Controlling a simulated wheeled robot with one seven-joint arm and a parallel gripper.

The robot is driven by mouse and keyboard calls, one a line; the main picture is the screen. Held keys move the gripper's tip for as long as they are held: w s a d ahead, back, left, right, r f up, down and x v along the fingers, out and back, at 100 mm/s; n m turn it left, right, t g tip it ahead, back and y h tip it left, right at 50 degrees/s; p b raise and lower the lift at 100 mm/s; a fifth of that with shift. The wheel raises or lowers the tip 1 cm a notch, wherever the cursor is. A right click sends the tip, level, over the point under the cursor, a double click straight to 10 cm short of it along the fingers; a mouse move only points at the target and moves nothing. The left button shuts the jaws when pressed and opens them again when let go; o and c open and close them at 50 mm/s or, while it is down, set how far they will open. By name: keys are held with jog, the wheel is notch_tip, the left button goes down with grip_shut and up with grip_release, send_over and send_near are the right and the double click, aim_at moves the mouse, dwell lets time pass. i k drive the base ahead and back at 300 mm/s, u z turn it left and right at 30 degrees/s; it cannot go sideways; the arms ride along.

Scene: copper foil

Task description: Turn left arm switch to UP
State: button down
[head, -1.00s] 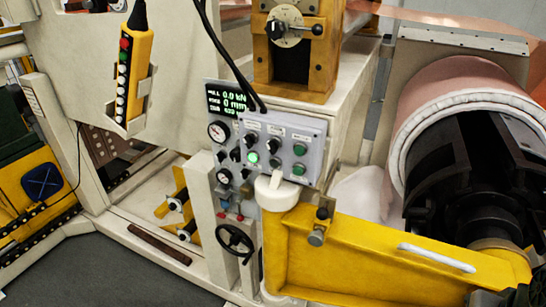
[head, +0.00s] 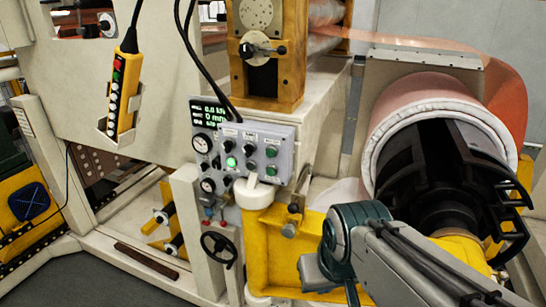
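A grey control panel (head: 286,137) stands left of centre in the head view, above the white post cap of the yellow swing arm (head: 257,250). It carries small black selector switches (head: 228,146), a lit green button (head: 231,162) and darker green buttons (head: 271,152). The labels are too small to read, so I cannot tell which switch is the left arm switch or how it is set. My arm reaches in from the lower right, with its grey and teal joint in front of the yellow swing arm. My gripper's fingers do not show.
A green-lit display (head: 208,110) and round gauges (head: 201,143) adjoin the panel. A yellow pendant (head: 124,92) hangs at left, and black cables (head: 190,45) run down behind the panel. A black handwheel (head: 219,249) is below. A large copper roll (head: 420,90) fills the right.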

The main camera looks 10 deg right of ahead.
aim_at(248, 149)
jog(key=k, duration=0.5)
jog(key=u, duration=1.7)
jog(key=i, duration=1.05)
jog(key=z, duration=2.1)
